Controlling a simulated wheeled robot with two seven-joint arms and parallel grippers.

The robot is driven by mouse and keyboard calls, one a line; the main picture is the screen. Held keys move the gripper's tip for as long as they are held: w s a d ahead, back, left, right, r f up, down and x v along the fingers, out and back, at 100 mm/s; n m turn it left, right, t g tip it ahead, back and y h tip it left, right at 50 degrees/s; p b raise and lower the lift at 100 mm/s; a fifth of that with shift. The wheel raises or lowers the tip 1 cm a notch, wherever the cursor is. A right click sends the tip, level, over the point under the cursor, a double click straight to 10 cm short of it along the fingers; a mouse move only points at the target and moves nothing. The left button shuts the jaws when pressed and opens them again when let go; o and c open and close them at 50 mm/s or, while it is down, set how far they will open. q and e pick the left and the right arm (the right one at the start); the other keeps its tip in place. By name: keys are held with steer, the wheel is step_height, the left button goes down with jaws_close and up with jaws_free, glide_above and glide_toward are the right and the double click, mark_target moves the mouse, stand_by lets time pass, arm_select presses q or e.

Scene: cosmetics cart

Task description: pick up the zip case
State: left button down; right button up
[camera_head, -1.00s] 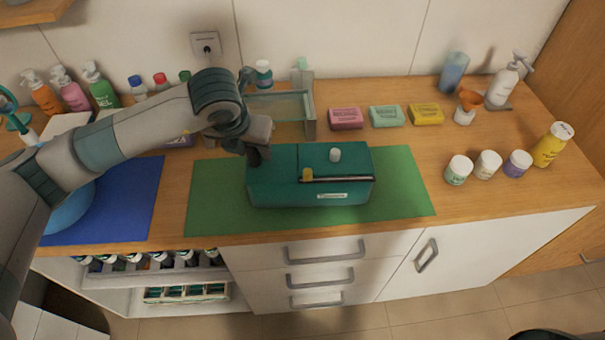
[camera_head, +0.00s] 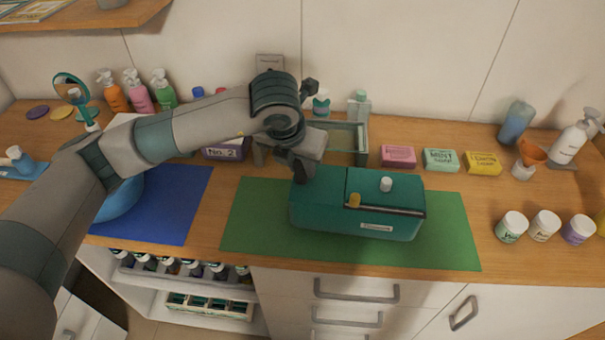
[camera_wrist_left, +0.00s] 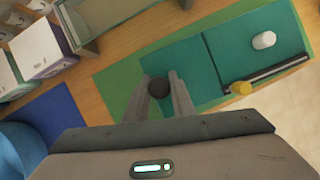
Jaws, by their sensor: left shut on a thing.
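The zip case (camera_head: 340,212) is a teal box on the green mat (camera_head: 455,232). A white knob (camera_head: 386,184), a yellow knob (camera_head: 354,200) and a dark bar (camera_head: 390,210) show on its top. My left gripper (camera_head: 302,174) is at the case's left end, pointing down. In the left wrist view, its fingers (camera_wrist_left: 164,82) are shut around a dark round knob (camera_wrist_left: 159,88) at the edge of the teal case (camera_wrist_left: 185,65). I cannot tell whether the case is lifted off the mat. My right gripper is out of view.
A clear tray (camera_head: 345,140) stands behind the case. Pink (camera_head: 398,156), mint (camera_head: 440,160) and yellow (camera_head: 483,162) soaps lie behind right. Several jars (camera_head: 512,227) stand right of the mat. A blue mat (camera_head: 170,205) with a blue bowl (camera_head: 122,198) lies to the left.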

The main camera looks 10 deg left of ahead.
arm_select(q)
steer(key=shift+r+b, duration=0.4)
steer(key=shift+r, duration=0.25)
steer(key=s+d+r+b, duration=0.5)
steer(key=d+r, duration=0.2)
steer(key=d, duration=0.3)
steer(key=shift+d, duration=0.3)
steer(key=shift+a, duration=0.1)
